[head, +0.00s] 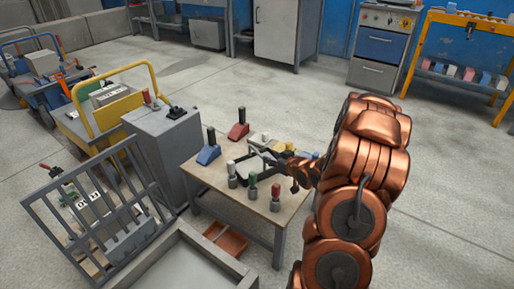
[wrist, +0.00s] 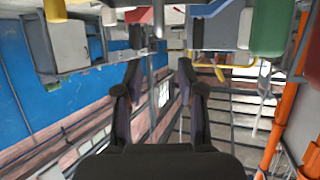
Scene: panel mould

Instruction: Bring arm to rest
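My copper-coloured arm reaches from the right side of the head view over a small wooden-topped table (head: 205,171). My gripper (head: 266,153) is above the table, among the small items there, and looks dark and partly hidden by its own links. In the wrist view my gripper (wrist: 158,75) shows two dark fingers standing apart with a clear gap and nothing between them. The wrist view looks out across the room, with the picture appearing upside down.
On the table stand a blue block with a dark handle (head: 208,152), a red one (head: 238,129), and green-topped (head: 253,188) and red-topped (head: 275,197) pegs. A grey cabinet (head: 165,150), a barred grey rack (head: 100,220) and a yellow-railed cart (head: 90,120) stand left. Floor behind is clear.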

